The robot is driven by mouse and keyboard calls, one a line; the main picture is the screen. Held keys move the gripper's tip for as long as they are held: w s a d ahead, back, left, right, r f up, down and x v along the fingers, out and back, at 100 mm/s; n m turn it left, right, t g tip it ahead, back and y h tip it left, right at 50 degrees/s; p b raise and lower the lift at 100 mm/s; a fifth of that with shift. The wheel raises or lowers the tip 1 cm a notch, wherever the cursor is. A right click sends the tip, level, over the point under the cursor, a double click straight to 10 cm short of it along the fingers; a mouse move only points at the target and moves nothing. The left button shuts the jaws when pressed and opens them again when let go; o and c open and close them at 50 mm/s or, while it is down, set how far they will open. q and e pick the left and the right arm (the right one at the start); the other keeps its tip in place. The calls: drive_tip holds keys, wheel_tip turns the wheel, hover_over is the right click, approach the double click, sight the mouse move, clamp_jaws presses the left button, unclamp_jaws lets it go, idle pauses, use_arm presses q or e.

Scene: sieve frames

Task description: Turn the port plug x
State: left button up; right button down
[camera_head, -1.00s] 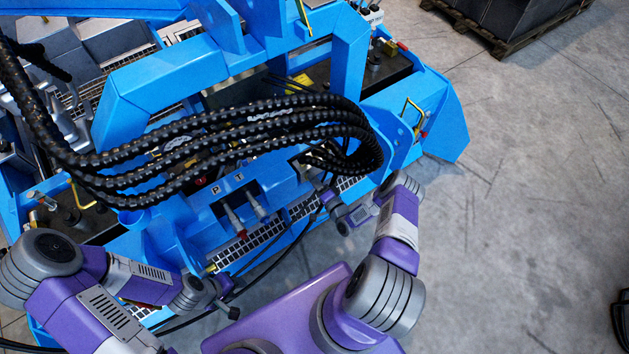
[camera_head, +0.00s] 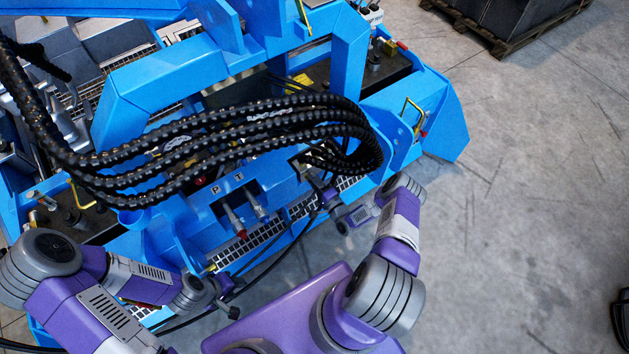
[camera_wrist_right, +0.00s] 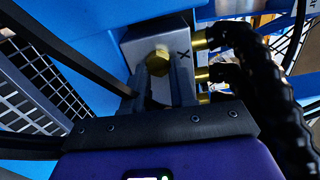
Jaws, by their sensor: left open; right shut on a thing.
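The port plug x is a brass hexagonal plug (camera_wrist_right: 157,61) on a grey metal block (camera_wrist_right: 136,46), beside a black X mark. My right gripper (camera_wrist_right: 161,76) has its two fingers on either side of the plug in the right wrist view and is shut on it. In the head view my right gripper (camera_head: 318,185) reaches the blue machine below the hose bundle, and the plug is hidden there. My left gripper (camera_head: 229,303) is open and empty at the machine's near side, away from the plug.
Black hoses with brass fittings (camera_wrist_right: 228,73) run close to the right of the plug. A thick bundle of black hoses (camera_head: 240,125) arches over the blue machine (camera_head: 150,95). Ports marked P and T hold two connectors.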

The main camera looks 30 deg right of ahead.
drive_tip(key=c, duration=0.9)
unclamp_jaws()
drive_tip(key=s+p, duration=0.1)
drive_tip(key=s, duration=0.6)
drive_tip(key=shift+s+d+p, duration=0.3)
drive_tip(key=shift+s+p, duration=0.05)
drive_tip(key=shift+p, duration=0.05)
